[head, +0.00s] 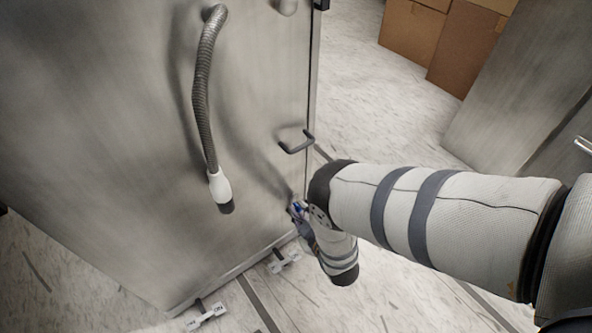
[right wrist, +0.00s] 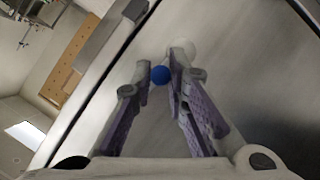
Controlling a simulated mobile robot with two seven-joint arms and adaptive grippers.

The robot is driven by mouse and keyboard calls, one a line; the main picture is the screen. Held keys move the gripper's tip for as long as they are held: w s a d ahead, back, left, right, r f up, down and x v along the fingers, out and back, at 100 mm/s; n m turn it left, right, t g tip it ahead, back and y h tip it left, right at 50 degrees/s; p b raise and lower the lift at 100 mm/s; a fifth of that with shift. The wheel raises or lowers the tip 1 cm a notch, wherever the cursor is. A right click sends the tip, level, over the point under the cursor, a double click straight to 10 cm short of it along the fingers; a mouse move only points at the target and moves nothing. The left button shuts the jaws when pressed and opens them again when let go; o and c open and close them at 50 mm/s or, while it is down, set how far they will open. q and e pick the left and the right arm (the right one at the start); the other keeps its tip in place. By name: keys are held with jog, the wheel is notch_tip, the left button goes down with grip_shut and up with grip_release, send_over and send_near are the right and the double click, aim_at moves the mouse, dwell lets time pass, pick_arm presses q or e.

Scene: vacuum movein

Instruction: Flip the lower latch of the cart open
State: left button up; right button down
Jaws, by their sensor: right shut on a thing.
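The cart (head: 110,120) is a tall grey metal box on the left of the head view. My right gripper (head: 300,212) is low at the cart's right edge, mostly hidden behind my wrist. A small blue part of the lower latch (head: 297,207) shows there. In the right wrist view, the two purple-padded fingers of my right gripper (right wrist: 163,68) close around the latch's round blue knob (right wrist: 160,75), near the panel edge. The rest of the latch is hidden by the fingers, so its angle cannot be told. My left gripper is out of view.
A flexible hose with a white end (head: 220,187) hangs on the cart's panel. A dark handle (head: 298,142) juts out above my right gripper. Cardboard boxes (head: 413,32) stand at the back, and a grey panel (head: 510,90) at the right. Pale floor lies between.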

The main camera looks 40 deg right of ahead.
jog(key=shift+a+f+n+h, duration=0.1)
jog(key=shift+a+n+h, duration=0.25)
jog(key=shift+n, duration=0.25)
dwell(0.3)
jog(key=c, duration=1.8)
grip_release()
jog(key=v, duration=1.2)
jog(key=shift+s, duration=0.1)
